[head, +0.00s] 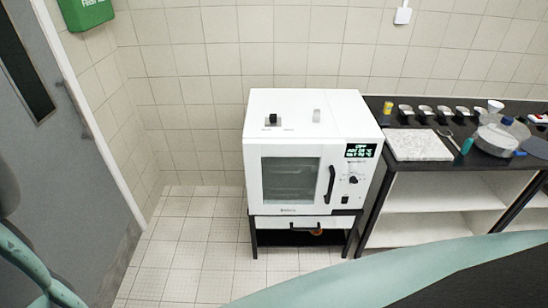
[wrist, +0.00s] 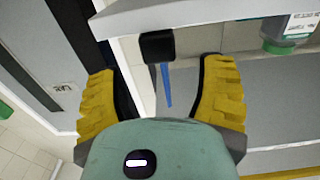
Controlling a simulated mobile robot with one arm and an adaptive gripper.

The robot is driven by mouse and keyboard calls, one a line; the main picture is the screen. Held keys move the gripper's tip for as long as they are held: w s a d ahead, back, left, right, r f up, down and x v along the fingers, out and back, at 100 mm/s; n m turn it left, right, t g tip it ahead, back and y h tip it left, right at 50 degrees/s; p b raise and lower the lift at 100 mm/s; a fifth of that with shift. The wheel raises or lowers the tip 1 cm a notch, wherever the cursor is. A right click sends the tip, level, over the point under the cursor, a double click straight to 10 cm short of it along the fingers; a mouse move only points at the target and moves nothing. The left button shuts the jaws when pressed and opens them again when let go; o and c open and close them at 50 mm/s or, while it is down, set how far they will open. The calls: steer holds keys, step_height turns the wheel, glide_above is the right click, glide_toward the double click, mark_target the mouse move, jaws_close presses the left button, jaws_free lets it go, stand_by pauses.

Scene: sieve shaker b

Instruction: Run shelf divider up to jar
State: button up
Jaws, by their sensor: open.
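My gripper (wrist: 160,70) shows in the wrist view with its two yellow ribbed fingers wide apart. Between the fingertips, seen beyond them, are a black block (wrist: 155,46) at a white shelf edge and a thin blue strip (wrist: 168,90). I cannot tell whether either is the shelf divider. The fingers do not appear to hold anything. A bottle or jar with a green end and a white label (wrist: 284,35) is at the upper right of the wrist view, right of the right finger, partly cut off. I cannot make out the divider or jar in the head view.
A white oven (head: 310,150) stands on a dark stand left of a black-topped bench (head: 500,110). The bench carries several scoops, a marble slab (head: 417,145) and a round pan. White shelves (head: 430,228) beneath look empty where visible. Tiled floor (head: 185,250) is clear at left.

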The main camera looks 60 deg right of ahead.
steer(key=shift+p+x, duration=0.55)
steer(key=shift+x, duration=2.65)
jaws_close()
